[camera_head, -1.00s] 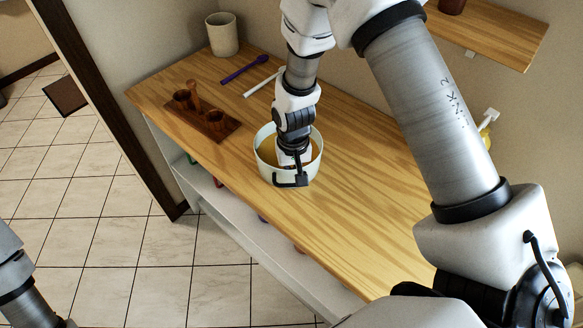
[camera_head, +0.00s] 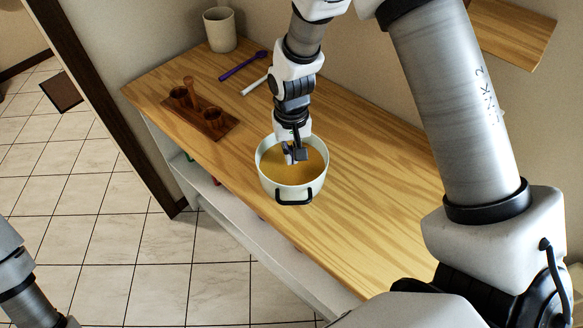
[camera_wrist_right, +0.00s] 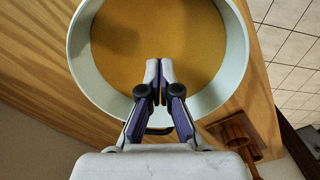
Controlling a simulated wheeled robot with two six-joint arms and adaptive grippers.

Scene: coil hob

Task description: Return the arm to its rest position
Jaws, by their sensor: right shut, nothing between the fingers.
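My right gripper (camera_head: 294,155) is shut and empty, above the orange-brown contents of a white pot with black handles (camera_head: 264,180) in the head view. In the right wrist view the gripper's fingertips (camera_wrist_right: 160,88) are together over the pot (camera_wrist_right: 240,60), with part of the near rim and handle behind the fingers. The pot stands on the wooden counter. My left arm shows only at the lower left edge of the head view; its gripper is out of view.
On the wooden counter (camera_head: 370,190) are a wooden tray with small cups (camera_head: 222,132), a purple spoon (camera_head: 240,67), a white stick (camera_head: 255,86) and a cream canister (camera_head: 220,30). A wooden shelf (camera_head: 515,35) is at upper right. The counter right of the pot is clear.

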